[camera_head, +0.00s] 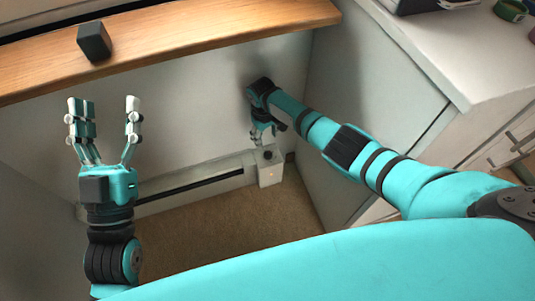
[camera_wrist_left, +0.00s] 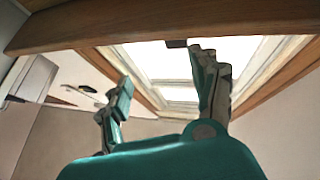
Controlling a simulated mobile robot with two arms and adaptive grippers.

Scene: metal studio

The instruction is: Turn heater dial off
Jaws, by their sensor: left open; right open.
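The heater is a low white baseboard unit (camera_head: 190,186) along the foot of the wall. At its right end is a white end box (camera_head: 269,176) with a small dark dial (camera_head: 267,154) on it. My right gripper (camera_head: 264,138) points down just above the dial, its fingers small and partly hidden by the arm; whether it touches the dial I cannot tell. My left gripper (camera_head: 103,108) is raised with its fingers spread, open and empty, in front of the wall below the wooden sill. Its fingers also show in the left wrist view (camera_wrist_left: 165,90).
A wooden sill (camera_head: 200,33) runs above the heater with a dark block (camera_head: 94,42) on it. A white cabinet (camera_head: 385,110) stands close on the right of my right arm. Brown carpet (camera_head: 230,230) is clear below the heater.

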